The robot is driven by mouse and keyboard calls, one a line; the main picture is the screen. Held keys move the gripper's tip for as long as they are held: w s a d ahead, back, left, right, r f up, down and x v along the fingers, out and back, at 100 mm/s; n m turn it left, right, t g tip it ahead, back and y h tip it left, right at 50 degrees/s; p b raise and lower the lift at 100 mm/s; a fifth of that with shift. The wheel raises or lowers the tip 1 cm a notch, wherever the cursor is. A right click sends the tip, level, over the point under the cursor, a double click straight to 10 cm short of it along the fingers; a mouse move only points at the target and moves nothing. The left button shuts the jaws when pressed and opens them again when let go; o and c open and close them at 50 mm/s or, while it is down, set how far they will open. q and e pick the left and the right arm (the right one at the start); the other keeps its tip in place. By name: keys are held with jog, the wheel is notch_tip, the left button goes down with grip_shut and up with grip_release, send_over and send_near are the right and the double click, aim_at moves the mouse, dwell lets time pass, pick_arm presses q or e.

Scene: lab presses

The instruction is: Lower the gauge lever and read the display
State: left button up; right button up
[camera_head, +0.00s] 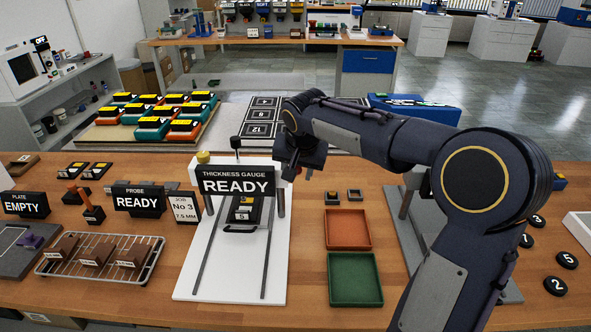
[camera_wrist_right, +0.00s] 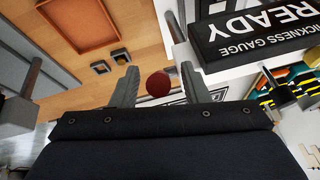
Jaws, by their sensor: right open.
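The thickness gauge (camera_head: 183,262) stands upright on a white base in the middle of the bench. Its black display (camera_head: 235,182) reads "READY"; part of the display also shows upside down in the right wrist view (camera_wrist_right: 258,32). A dark block with a yellow top, labelled 5 (camera_head: 241,214), sits on the base below the display. My right gripper (camera_head: 300,168) is at the gauge's right side, open. In the right wrist view a dark red round knob (camera_wrist_right: 159,84), seemingly the lever's end, shows between the open fingers (camera_wrist_right: 159,69); contact is unclear. The head view hides this knob.
An orange tray (camera_head: 347,229) and a green tray (camera_head: 355,279) lie right of the gauge. A probe sign (camera_head: 138,199), a "No 3, 7.5 MM" card (camera_head: 184,207) and a wire rack (camera_head: 100,257) are left. Coloured blocks (camera_head: 150,127) stand behind. My right arm covers the bench's right part.

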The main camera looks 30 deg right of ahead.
jog(key=shift+w+d+f, duration=0.1)
jog(key=shift+f, duration=0.2)
grip_shut()
notch_tip(320, 180, down, 6)
jog(key=s+a+t+h+b, duration=0.1)
jog(key=t+b, duration=0.4)
jog(key=b, duration=1.7)
jog(key=shift+s+a+r+h+b, duration=0.2)
jog(key=shift+s+h+b, duration=0.25)
jog(key=shift+h, duration=0.55)
jog(key=shift+s, duration=0.1)
